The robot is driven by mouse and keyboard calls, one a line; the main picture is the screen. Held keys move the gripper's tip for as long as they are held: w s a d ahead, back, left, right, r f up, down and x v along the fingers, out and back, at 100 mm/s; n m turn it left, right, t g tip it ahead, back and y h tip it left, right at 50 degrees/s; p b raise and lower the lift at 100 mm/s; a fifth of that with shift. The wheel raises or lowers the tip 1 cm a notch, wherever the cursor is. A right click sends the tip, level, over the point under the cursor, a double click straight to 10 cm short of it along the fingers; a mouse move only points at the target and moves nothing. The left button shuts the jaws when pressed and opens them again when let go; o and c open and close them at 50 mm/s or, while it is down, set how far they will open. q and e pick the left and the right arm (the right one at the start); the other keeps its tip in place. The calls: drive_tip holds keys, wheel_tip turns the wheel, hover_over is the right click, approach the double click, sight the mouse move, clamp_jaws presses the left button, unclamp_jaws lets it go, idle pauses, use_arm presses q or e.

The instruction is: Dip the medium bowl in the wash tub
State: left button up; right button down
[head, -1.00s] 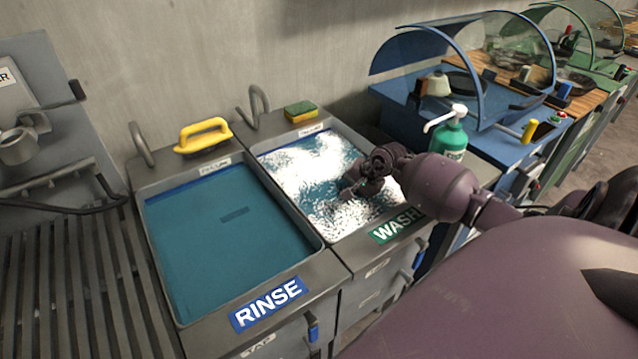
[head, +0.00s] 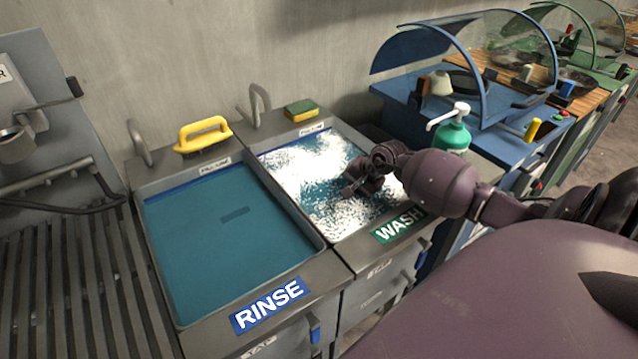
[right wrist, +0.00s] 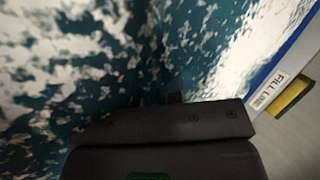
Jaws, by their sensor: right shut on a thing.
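The wash tub (head: 317,229) is the right-hand basin in the head view, filled with blue water and patchy white foam. My right gripper (head: 352,189) reaches in from the right and points down at the foamy water near the tub's right side. In the right wrist view, the right gripper (right wrist: 158,100) is dark and low in the picture, with foam and water filling most of the view beyond it. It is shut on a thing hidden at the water. The medium bowl cannot be made out in either view. My left gripper is not in view.
The rinse tub (head: 318,244) with blue water adjoins on the left. A yellow-handled tool (head: 203,134) and a sponge (head: 300,110) lie on the back ledge. A green soap pump bottle (head: 453,137) stands behind my arm. A slatted rack (head: 75,270) lies far left.

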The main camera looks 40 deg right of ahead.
drive_tip(key=shift+s, duration=0.1)
idle(0.3)
drive_tip(key=shift+s+r, duration=0.1)
drive_tip(key=shift+s, duration=0.35)
drive_tip(key=shift+w+b, duration=0.3)
drive_tip(key=shift+w, duration=0.3)
drive_tip(key=shift+s, duration=0.15)
idle(0.3)
drive_tip(key=shift+s, duration=0.45)
drive_tip(key=shift+w, duration=0.1)
drive_tip(key=shift+w+b, duration=0.3)
drive_tip(key=shift+w, duration=0.2)
